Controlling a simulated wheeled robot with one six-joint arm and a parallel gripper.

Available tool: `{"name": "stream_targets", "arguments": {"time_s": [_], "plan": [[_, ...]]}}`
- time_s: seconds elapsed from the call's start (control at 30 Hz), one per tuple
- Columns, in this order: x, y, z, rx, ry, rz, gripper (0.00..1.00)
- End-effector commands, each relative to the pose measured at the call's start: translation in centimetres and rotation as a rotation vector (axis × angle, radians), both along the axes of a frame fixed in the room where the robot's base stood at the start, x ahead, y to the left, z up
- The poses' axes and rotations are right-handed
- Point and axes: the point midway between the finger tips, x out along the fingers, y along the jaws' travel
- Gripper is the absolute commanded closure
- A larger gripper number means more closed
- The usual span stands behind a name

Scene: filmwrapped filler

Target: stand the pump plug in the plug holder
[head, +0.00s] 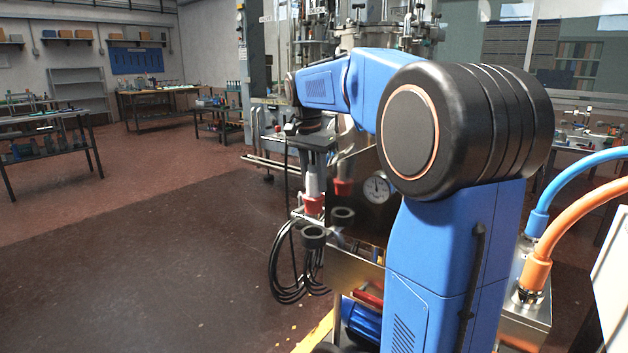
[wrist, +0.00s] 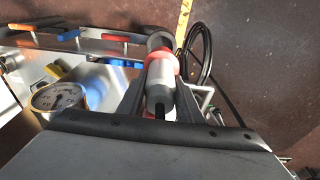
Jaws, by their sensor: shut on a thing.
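The pump plug (head: 312,203), grey with a red collar, is held upright between the fingers of my gripper (head: 313,180) in the head view. In the wrist view the grey plug (wrist: 159,92) lies between both fingers of my gripper (wrist: 160,85), its red collar towards the far end. The plug holder seems to be the black ring cup (head: 313,237) just below the plug; its black rim (wrist: 159,38) also shows beyond the plug in the wrist view. A small gap appears between collar and cup in the head view. The plug's lower tip is hidden.
A shiny steel panel with a round gauge (head: 377,189) stands close behind the plug; a fainter plug and cup there look like reflections. A black cable coil (head: 288,275) hangs left of the cup. Several coloured-handled tools (wrist: 70,35) lie on a rail. Open floor lies left.

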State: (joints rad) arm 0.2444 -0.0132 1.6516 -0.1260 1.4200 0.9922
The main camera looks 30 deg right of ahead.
Motion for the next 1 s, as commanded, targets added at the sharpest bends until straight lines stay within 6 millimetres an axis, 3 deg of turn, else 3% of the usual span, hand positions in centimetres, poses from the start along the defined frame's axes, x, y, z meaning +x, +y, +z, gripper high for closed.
{"name": "stream_targets", "arguments": {"time_s": [1.0], "plan": [[0.0,0.1,-4.4,-0.001,0.000,-0.001,0.98]]}}
